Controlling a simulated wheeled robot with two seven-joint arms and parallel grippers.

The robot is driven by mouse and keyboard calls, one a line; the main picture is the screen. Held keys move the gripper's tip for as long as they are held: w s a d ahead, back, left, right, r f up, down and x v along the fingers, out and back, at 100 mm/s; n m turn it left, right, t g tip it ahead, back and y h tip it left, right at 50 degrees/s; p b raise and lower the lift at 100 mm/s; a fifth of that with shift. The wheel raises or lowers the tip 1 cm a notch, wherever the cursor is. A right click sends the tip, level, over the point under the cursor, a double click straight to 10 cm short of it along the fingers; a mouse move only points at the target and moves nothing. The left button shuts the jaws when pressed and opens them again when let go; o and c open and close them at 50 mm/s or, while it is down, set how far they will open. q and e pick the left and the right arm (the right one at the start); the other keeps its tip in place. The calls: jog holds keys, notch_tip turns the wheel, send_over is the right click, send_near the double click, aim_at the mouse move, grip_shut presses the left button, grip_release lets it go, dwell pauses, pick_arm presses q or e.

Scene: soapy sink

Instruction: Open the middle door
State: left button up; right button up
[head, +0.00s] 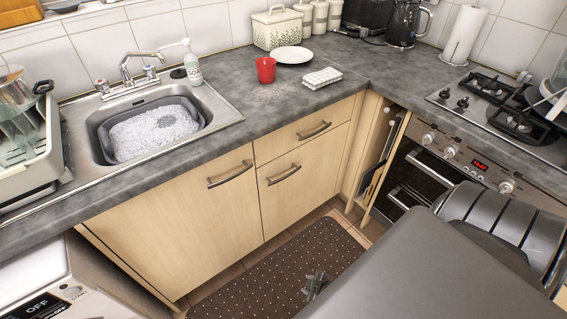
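The pale wood cupboard under the counter has a wide door (165,225) below the sink, with a bar handle (230,175). To its right is a narrower door (305,195) with its own bar handle (284,174), below a drawer (305,132). These doors and the drawer look shut. My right gripper (316,284) shows low in the view, over the dotted mat and apart from the doors. It is partly hidden by my grey arm, and its finger opening is too small to make out. My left gripper is out of view.
A brown dotted mat (270,272) lies on the floor before the cupboards. A narrow open gap with trays (378,170) stands beside the oven (440,172). A white appliance (45,285) is at lower left. A red cup (265,70) stands on the counter.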

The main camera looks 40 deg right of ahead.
jog(key=w+d+r+n+t+b, duration=0.2)
jog(key=w+d+t+b, duration=0.15)
jog(key=w, duration=0.55)
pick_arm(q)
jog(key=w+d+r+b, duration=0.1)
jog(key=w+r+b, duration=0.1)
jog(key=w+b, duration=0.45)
pick_arm(e)
jog(key=n+t+b, duration=0.3)
jog(key=n+t, duration=0.5)
jog(key=n, duration=0.2)
send_near(286, 177)
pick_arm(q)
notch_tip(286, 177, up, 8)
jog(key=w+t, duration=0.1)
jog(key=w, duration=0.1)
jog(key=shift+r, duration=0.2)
pick_arm(e)
jog(key=shift+g+h, duration=0.25)
jog(key=shift+h, duration=0.15)
jog(key=shift+w+r, duration=0.15)
jog(key=shift+w, duration=5)
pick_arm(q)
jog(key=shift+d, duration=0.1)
pick_arm(e)
jog(key=shift+c, duration=0.5)
grip_shut()
